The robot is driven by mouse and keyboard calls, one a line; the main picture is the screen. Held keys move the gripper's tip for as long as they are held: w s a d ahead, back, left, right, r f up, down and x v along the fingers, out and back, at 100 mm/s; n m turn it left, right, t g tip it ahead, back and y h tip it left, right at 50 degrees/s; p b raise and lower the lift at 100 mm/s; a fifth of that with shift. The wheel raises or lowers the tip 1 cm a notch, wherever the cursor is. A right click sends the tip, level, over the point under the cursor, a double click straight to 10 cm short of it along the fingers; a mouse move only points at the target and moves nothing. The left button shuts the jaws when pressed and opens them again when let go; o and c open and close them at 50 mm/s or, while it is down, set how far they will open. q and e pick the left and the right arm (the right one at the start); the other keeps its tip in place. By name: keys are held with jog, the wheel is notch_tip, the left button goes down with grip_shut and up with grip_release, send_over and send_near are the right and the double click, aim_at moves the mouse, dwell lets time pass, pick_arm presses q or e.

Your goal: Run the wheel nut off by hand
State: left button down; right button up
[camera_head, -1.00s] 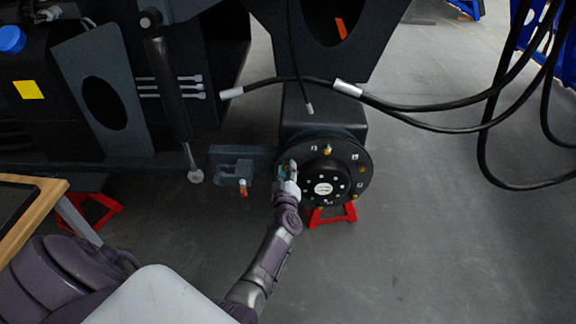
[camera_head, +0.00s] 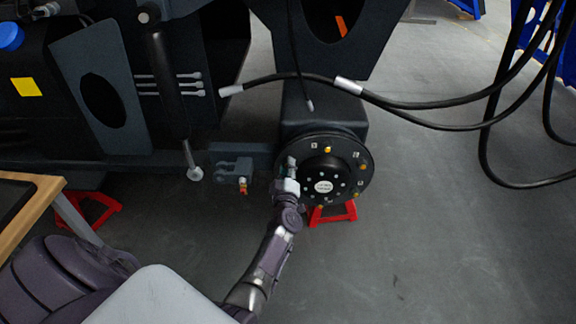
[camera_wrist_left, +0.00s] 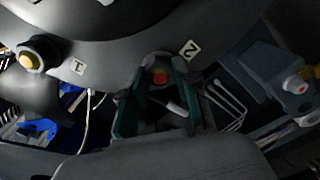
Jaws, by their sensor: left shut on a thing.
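The black wheel hub (camera_head: 342,187) faces me in the head view, with yellow-tipped studs around its rim. My left gripper (camera_head: 291,165) is at the hub's left edge. In the left wrist view, the green-padded fingers of my left gripper (camera_wrist_left: 160,92) straddle the wheel nut (camera_wrist_left: 160,76) beside the label 2. Another yellow-tipped stud (camera_wrist_left: 29,60) stands by label 1. My right gripper is in neither view.
A grey bracket (camera_head: 236,170) sits just left of the hub. A red stand (camera_head: 333,213) is below it. Black hoses (camera_head: 430,106) hang above and to the right. A wooden-edged table (camera_head: 40,210) is at lower left. The floor at right is clear.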

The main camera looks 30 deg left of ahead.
pick_arm(q)
jog(key=n+b, duration=0.1)
jog(key=n, duration=0.4)
jog(key=n+b, duration=0.2)
jog(key=n, duration=0.2)
jog(key=n+b, duration=0.2)
jog(key=n, duration=0.3)
jog(key=shift+s+d+f+n, duration=0.15)
jog(key=shift+f+n, duration=0.15)
jog(key=shift+f, duration=0.05)
jog(key=c, duration=1.2)
grip_release()
jog(key=o, duration=0.4)
jog(key=shift+r, duration=0.2)
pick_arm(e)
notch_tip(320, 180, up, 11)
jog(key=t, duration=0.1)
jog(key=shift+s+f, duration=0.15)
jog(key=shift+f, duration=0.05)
pick_arm(q)
jog(key=shift+c, duration=0.9)
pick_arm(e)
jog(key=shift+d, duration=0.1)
pick_arm(q)
jog(key=shift+r, duration=0.1)
